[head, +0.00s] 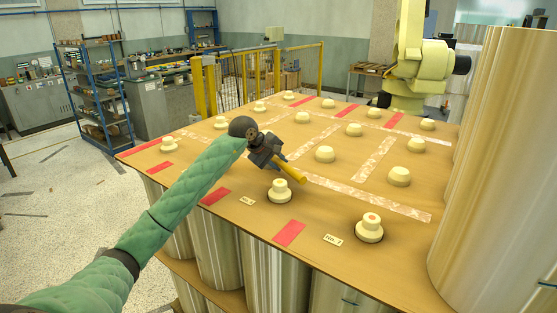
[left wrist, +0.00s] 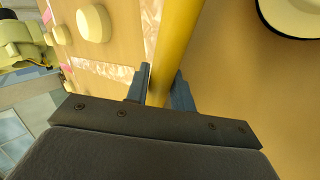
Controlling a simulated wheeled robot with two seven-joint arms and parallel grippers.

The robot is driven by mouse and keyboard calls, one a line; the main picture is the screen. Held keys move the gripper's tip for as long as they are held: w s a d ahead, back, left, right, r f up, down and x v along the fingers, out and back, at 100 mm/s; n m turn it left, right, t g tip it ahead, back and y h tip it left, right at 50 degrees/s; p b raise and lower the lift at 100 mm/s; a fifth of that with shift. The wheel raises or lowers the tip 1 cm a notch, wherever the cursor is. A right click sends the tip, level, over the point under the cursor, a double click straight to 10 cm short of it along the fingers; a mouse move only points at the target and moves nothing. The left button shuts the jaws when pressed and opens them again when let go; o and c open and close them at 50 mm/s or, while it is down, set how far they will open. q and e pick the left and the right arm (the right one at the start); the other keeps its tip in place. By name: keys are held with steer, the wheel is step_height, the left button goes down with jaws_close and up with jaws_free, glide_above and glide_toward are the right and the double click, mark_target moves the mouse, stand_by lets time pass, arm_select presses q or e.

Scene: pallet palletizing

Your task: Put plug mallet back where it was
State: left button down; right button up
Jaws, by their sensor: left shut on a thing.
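The plug mallet shows as a yellow handle (head: 293,173) that sticks out from my left gripper (head: 277,160) toward the lower right, over the wooden board (head: 335,203). In the left wrist view the yellow handle (left wrist: 176,36) runs up between the two fingers of my left gripper (left wrist: 160,88), which is shut on it. The mallet's head cannot be made out in either view. The held handle is near a cream plug with a wide base (head: 280,192). My right gripper is in neither view.
Several cream plugs, such as one at the front right (head: 369,230), stand on the board among red patches (head: 289,233) and pale tape strips. Tall metallic rolls (head: 500,170) rise at the right. A yellow robot arm (head: 410,60) stands behind the board.

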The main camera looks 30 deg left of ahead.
mark_target(276, 161)
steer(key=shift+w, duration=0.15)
arm_select(q)
steer(key=c, duration=1.2)
jaws_free()
steer(key=shift+f, duration=0.1)
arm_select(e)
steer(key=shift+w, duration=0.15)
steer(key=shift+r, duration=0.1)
arm_select(q)
steer(key=shift+r, duration=0.2)
steer(key=shift+s+a+r+b, duration=0.1)
steer(key=shift+s+a+b, duration=0.1)
steer(key=shift+b, duration=0.15)
steer(key=b+v, duration=0.2)
steer(key=v, duration=0.3)
steer(key=shift+d+b+v, duration=0.2)
steer(key=shift+b+v, duration=1.15)
steer(key=shift+v, duration=1.85)
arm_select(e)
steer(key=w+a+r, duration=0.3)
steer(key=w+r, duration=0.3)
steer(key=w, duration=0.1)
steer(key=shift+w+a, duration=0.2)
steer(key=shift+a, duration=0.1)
